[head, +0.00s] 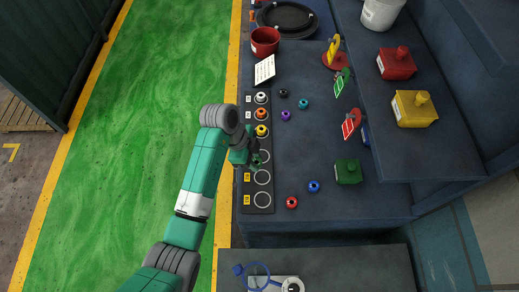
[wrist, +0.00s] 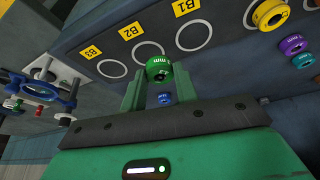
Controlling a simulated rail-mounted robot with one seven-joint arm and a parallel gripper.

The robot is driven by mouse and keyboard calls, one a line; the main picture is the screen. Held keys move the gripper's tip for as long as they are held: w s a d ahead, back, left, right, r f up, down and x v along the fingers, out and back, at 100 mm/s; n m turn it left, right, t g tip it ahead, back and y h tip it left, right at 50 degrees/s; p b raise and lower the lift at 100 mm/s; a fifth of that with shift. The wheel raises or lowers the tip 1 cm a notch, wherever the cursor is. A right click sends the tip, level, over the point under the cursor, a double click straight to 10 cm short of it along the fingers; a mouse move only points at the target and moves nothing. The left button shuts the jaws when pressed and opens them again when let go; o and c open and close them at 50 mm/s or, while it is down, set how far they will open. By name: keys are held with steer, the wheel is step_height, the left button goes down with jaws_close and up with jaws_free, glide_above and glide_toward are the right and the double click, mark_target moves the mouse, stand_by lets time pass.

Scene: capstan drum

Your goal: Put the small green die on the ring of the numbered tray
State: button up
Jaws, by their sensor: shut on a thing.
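My gripper (wrist: 160,82) is shut on a small green die (wrist: 159,68) marked "1 mm". In the head view my gripper (head: 252,159) and the green die (head: 257,162) are over the tray's left-middle part, partly hidden by my arm. The dark numbered tray (head: 250,188) runs along the table's left edge. White, orange and yellow dies sit on its far rings. The near rings look empty: B1 (wrist: 194,35), B2 (wrist: 147,51) and B3 (wrist: 112,68). In the wrist view the die overlaps the lower right of ring B2; its height above the tray is hard to tell.
Loose black, teal and purple (head: 285,115) dies lie right of the tray. Blue (head: 314,186) and red (head: 291,202) dies lie nearer. A green block (head: 347,171) stands further right. A red bucket (head: 265,41) stands at the far end. The table's middle is mostly clear.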

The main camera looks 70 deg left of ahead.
glide_above(264, 157)
steer(key=s+a, duration=0.1)
steer(key=shift+f, duration=0.25)
steer(key=shift+s+f, duration=0.1)
steer(key=shift+f, duration=1.65)
steer(key=shift+f, duration=0.25)
steer(key=o, duration=1.1)
steer(key=shift+r, duration=0.1)
steer(key=shift+c, duration=0.2)
steer(key=v, duration=1.2)
steer(key=shift+r, duration=0.15)
